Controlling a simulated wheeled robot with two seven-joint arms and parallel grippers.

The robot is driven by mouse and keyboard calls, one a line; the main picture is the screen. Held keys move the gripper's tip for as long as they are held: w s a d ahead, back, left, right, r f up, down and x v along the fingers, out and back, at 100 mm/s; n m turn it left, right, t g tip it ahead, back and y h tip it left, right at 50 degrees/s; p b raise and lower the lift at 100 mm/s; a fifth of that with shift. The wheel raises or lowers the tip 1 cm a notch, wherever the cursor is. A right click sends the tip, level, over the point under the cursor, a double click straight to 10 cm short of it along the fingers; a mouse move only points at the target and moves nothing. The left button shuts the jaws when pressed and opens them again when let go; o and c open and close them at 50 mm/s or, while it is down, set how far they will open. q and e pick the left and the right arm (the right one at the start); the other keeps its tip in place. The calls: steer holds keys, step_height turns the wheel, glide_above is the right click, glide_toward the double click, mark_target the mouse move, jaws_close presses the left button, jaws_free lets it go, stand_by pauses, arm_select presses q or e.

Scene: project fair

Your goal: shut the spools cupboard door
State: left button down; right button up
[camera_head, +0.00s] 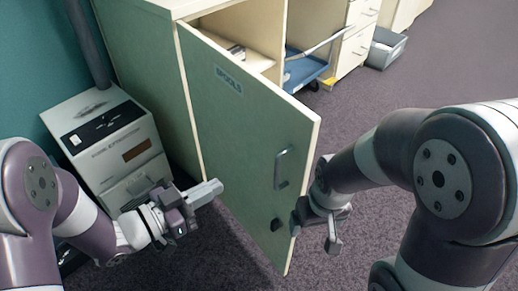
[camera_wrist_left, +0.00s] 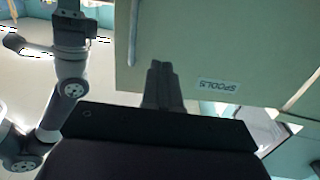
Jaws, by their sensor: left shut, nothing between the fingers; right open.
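The spools cupboard door (camera_head: 238,130) is green with a pale edge and a "SPOOLS" label (camera_head: 229,79), and it stands swung open toward me. Its metal handle (camera_head: 281,169) is near the free edge. My left gripper (camera_head: 215,188) is shut and empty, in front of the door's lower part on its left. In the left wrist view the fingers (camera_wrist_left: 161,82) are together and point toward the door (camera_wrist_left: 215,50); I cannot tell whether they touch it. My right gripper (camera_head: 318,228) is open, beside the door's free edge and below the handle.
The open cupboard (camera_head: 262,30) shows a shelf with a small item on it. A white machine (camera_head: 107,140) stands at the left by the teal wall. A blue trolley (camera_head: 305,70), drawers (camera_head: 354,50) and a grey bin (camera_head: 384,48) are behind. Carpet (camera_head: 400,90) is clear at the right.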

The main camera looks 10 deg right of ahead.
arm_select(q)
steer(key=r, duration=0.1)
steer(key=b, duration=0.5)
glide_toward(278, 148)
steer(key=shift+h, duration=0.4)
steer(key=x, duration=0.4)
steer(key=f+x, duration=0.1)
steer(key=x, duration=0.1)
steer(key=shift+a, duration=0.1)
steer(key=shift+w+d+r, duration=0.2)
steer(key=shift+w+d, duration=0.1)
steer(key=shift+d, duration=0.1)
steer(key=shift+d, duration=0.1)
